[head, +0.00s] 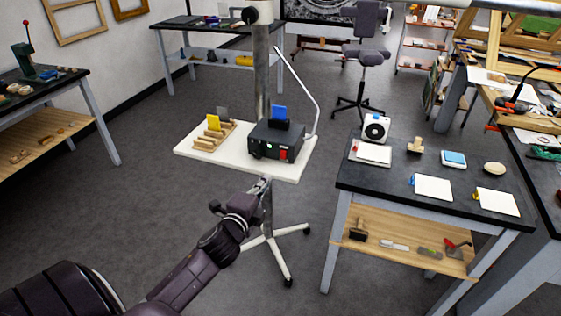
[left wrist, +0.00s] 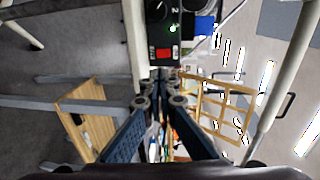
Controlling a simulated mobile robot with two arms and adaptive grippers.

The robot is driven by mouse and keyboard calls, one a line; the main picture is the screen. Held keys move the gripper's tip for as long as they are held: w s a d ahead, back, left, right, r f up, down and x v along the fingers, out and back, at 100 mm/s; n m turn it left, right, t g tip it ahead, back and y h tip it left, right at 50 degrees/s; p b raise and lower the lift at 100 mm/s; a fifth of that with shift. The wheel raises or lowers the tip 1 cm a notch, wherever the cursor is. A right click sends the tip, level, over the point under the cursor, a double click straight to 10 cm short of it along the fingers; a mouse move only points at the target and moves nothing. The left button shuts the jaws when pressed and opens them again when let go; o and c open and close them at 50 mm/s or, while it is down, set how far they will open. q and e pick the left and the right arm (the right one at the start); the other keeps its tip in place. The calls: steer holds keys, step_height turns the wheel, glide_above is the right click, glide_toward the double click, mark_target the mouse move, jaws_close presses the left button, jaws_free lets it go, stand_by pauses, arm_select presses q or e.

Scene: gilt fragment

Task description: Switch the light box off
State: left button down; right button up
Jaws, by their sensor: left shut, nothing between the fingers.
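The light box (head: 276,141), a dark box with a red switch (head: 283,155) on its front, stands on the white tray of a wheeled stand. In the left wrist view its front face shows the red switch (left wrist: 163,53), a lit green lamp (left wrist: 173,28) and a knob. My left gripper (head: 264,182) is shut and empty, just in front of and below the tray's near edge. In the left wrist view the closed fingertips (left wrist: 160,78) are near the red switch; I cannot tell whether they touch the box. My right gripper is not in view.
The stand's post (head: 262,75) rises behind. A dark workbench (head: 390,182) is at the right; open floor lies left.

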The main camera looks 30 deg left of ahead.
mark_target(284, 157)
arm_select(q)
steer(key=p+x, duration=0.2)
steer(key=x, duration=1.1)
steer(key=shift+d, duration=0.1)
